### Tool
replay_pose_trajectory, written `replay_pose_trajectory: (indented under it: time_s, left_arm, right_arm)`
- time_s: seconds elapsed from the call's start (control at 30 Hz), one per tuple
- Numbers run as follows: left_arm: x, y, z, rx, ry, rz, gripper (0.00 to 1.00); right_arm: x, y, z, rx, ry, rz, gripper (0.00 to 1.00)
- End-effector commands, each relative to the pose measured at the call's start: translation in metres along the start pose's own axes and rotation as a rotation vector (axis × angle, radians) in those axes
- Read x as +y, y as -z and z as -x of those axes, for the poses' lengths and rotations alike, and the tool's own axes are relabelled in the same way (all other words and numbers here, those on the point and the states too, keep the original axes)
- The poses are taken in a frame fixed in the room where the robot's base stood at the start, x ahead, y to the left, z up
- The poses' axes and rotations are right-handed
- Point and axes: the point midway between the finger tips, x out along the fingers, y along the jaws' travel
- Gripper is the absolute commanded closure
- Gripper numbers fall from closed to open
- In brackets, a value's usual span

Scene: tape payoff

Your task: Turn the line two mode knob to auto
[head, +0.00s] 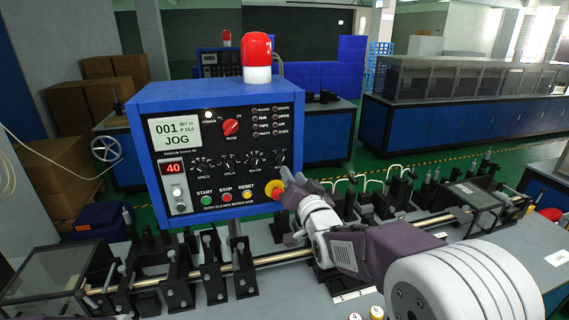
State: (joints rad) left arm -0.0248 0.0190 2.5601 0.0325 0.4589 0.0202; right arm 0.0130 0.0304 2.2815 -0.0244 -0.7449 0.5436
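A blue control box (140,155) with a black front panel stands at centre left. Its red mode knob (231,127) sits in the upper middle of the panel, its pointer tilted to the upper right. The screen (175,133) reads 001 and JOG. I cannot read a line number on this box. My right gripper (287,181) is at the panel's lower right corner, in front of or beside the red emergency stop button (276,191), below and right of the knob. Whether it touches the button, and its finger opening, are unclear. My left gripper is not in view.
A red and white beacon (257,58) tops the box. START (206,201), STOP (227,198) and RESET (246,195) buttons line the panel's bottom. A second blue panel (211,66) stands behind. A metal rail (268,259) with black brackets runs below the box.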

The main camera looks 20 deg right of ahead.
Motion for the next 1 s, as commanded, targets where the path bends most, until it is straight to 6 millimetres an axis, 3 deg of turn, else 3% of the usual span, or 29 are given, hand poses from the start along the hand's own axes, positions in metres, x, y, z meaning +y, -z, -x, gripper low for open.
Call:
replay_pose_trajectory:
  time_s: [0.4,0.77,0.9,1.0]
  left_arm:
    - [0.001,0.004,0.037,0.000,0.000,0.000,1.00]
    - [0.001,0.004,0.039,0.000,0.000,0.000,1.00]
    - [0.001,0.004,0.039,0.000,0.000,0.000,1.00]
    - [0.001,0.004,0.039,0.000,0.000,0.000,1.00]
  right_arm:
    - [-0.001,0.002,-0.075,-0.004,-0.003,0.001,0.68]
    - [0.000,-0.001,-0.086,-0.003,-0.002,0.002,0.68]
    - [0.000,-0.001,-0.086,-0.003,-0.002,0.002,1.00]
    - [0.000,-0.001,-0.086,-0.003,-0.002,0.002,1.00]
